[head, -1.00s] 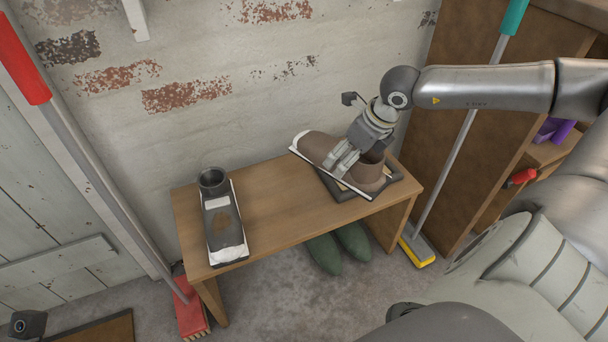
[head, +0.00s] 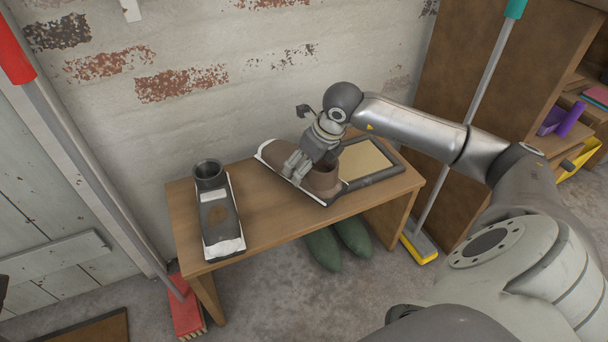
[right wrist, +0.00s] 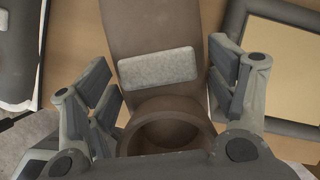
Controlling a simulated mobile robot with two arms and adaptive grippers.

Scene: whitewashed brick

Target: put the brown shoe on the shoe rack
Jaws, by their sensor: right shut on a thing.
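The brown shoe (head: 322,180), with a pale sole edge, is over the right-centre of a low wooden bench (head: 270,215). My right gripper (head: 297,167) is shut on it, with fingers along both sides. In the right wrist view the shoe (right wrist: 150,40) shows its grey strap and round opening between the fingers (right wrist: 165,85). I cannot tell whether its sole touches the bench top. No separate shoe rack shows that I can make out; the bench bears the footwear. My left gripper is not in view.
A dark-framed tray (head: 395,170) lies on the bench, right of the shoe. A dark grey shoe (head: 215,215) with white ends stands at the left. Green shoes (head: 323,250) are below. A red broom (head: 186,305) and yellow-edged broom (head: 420,246) flank the bench.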

